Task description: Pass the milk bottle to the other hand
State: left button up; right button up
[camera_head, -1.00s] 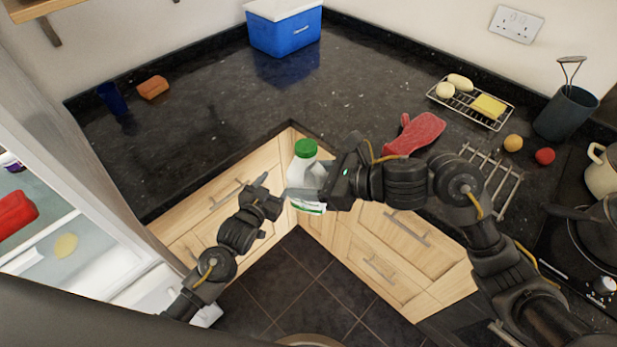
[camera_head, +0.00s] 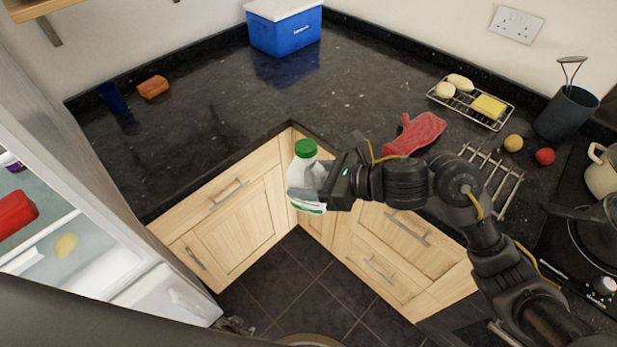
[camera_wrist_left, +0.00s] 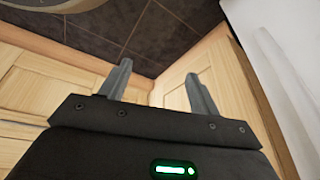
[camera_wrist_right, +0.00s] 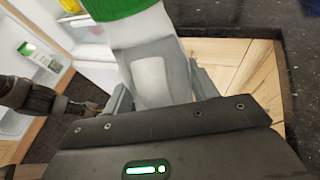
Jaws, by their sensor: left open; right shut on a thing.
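The milk bottle (camera_head: 304,180) is white with a green cap and is held upright in the air in front of the corner cabinets. My right gripper (camera_head: 325,182) is shut on its body from the right. In the right wrist view the bottle (camera_wrist_right: 152,60) fills the space between the fingers. My left gripper (camera_wrist_left: 157,78) is open and empty in the left wrist view, with cabinet fronts and floor beyond its fingers.
The black granite counter (camera_head: 210,120) lies behind the bottle. A red oven mitt (camera_head: 417,132) and a metal rack (camera_head: 492,178) lie behind my right arm. An open fridge (camera_head: 60,255) stands at the left. The space left of the bottle is clear.

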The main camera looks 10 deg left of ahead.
pick_arm(q)
jog(key=s+a+f+g, duration=0.1)
jog(key=s+f+g, duration=0.2)
jog(key=s, duration=1.2)
jog(key=shift+s+f, duration=0.2)
jog(key=shift+f, duration=0.35)
